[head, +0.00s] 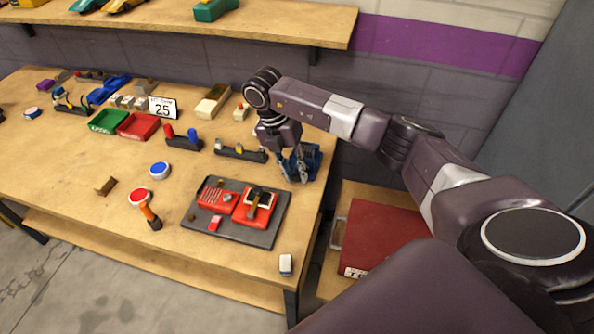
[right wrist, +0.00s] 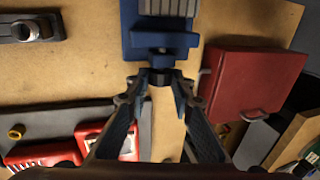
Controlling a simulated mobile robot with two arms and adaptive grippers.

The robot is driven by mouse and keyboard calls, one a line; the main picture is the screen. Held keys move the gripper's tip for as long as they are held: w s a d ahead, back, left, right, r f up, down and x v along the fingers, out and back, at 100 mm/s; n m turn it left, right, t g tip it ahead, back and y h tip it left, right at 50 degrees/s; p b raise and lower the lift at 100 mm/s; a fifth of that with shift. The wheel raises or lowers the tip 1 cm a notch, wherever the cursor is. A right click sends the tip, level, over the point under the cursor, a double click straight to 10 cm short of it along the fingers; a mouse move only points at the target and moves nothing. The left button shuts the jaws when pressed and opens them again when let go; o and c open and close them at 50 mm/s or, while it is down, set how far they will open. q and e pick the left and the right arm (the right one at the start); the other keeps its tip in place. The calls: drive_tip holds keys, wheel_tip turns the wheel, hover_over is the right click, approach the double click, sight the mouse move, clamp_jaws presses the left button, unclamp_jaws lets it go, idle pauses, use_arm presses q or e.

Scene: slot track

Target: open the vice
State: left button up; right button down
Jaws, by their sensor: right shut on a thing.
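The blue vice (head: 309,163) stands at the right edge of the workbench, partly hidden behind my right gripper (head: 296,176). In the right wrist view the vice (right wrist: 163,40) shows from above, with a grey ribbed block or jaw (right wrist: 168,7) at the top edge. The dark vice handle (right wrist: 160,77) juts from its near side. My right gripper (right wrist: 158,92) is shut on this handle, one finger on each side. The exact contact is small and partly hidden by the fingertips. My left gripper is not in view.
A red toolbox (head: 385,240) sits lower, right of the bench. A shelf (head: 290,22) runs above. The bench's front left is mostly clear.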

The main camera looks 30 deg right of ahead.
drive_tip(key=shift+w+a+f+g+h+b, duration=0.2)
drive_tip(key=shift+g+h+b, duration=0.2)
drive_tip(key=shift+g, duration=0.2)
drive_tip(key=shift+a+g+h, duration=0.1)
drive_tip(key=shift+g+h, duration=0.4)
drive_tip(key=shift+g, duration=0.1)
drive_tip(key=shift+a+f+g+h, duration=0.1)
drive_tip(key=shift+f+g+h, duration=0.05)
drive_tip(key=shift+g+h, duration=0.3)
drive_tip(key=shift+s+f+g+h+b, duration=0.1)
drive_tip(key=shift+f+g+h+b, duration=0.25)
drive_tip(key=shift+g+b, duration=0.15)
drive_tip(key=shift+a+f+g+h+b, duration=0.1)
drive_tip(key=shift+g+h+b, duration=0.2)
drive_tip(key=shift+b, duration=0.4)
drive_tip(key=shift+r+b, duration=0.2)
drive_tip(key=shift+b, duration=0.15)
drive_tip(key=shift+w+r, duration=0.25)
drive_tip(key=shift+r, duration=0.1)
